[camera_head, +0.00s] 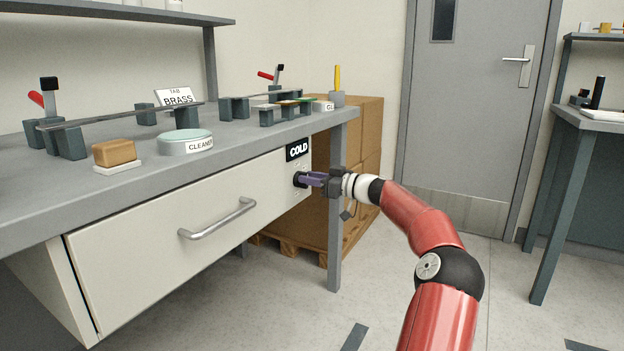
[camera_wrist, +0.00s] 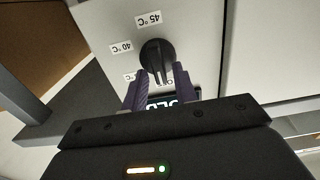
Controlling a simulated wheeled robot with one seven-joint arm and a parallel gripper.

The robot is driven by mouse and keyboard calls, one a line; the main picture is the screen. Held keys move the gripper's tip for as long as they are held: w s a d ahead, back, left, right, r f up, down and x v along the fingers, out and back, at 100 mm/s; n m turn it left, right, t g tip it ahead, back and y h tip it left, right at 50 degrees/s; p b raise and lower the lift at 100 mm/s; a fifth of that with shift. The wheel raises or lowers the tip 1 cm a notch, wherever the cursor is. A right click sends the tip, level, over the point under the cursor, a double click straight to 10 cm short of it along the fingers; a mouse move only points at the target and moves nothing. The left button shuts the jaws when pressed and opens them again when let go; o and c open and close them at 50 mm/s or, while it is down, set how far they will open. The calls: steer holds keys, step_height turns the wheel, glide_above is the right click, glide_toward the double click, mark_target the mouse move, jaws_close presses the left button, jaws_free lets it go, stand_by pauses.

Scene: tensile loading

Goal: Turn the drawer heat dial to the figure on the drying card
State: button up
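The black heat dial (camera_head: 298,180) is on the right end of the pale drawer front (camera_head: 150,235), below a black display (camera_head: 298,150) reading COLD. In the wrist view the dial (camera_wrist: 157,56) has a raised grip, with upside-down labels for 45 °C (camera_wrist: 149,19) and 40 °C (camera_wrist: 121,47) around it. Another label at lower left is partly hidden by a finger. My gripper (camera_head: 312,179) is at the dial; its purple fingers (camera_wrist: 161,76) stand apart at the dial's near side, with a gap between them. Contact is unclear. I cannot identify a drying card.
The drawer handle (camera_head: 218,219) is left of the dial. The bench top (camera_head: 240,134) above holds a TAB BRASS card (camera_head: 175,97), a sponge-like block (camera_head: 114,152) and a CLEANER dish (camera_head: 185,142). A bench leg (camera_head: 335,240) and cardboard boxes (camera_head: 366,130) stand close behind my gripper.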

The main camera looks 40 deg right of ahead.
jaws_close()
steer(key=shift+m, duration=0.4)
steer(key=shift+w+d+f+m, duration=0.1)
steer(key=shift+d+m, duration=0.05)
steer(key=shift+m, duration=1.6)
steer(key=shift+w+d+f+m, duration=0.1)
steer(key=shift+d+m, duration=0.05)
steer(key=shift+m, duration=1.65)
steer(key=shift+d+f+m, duration=0.1)
steer(key=shift+d+m, duration=0.05)
steer(key=shift+m, duration=1.9)
steer(key=shift+o, duration=1)
jaws_free()
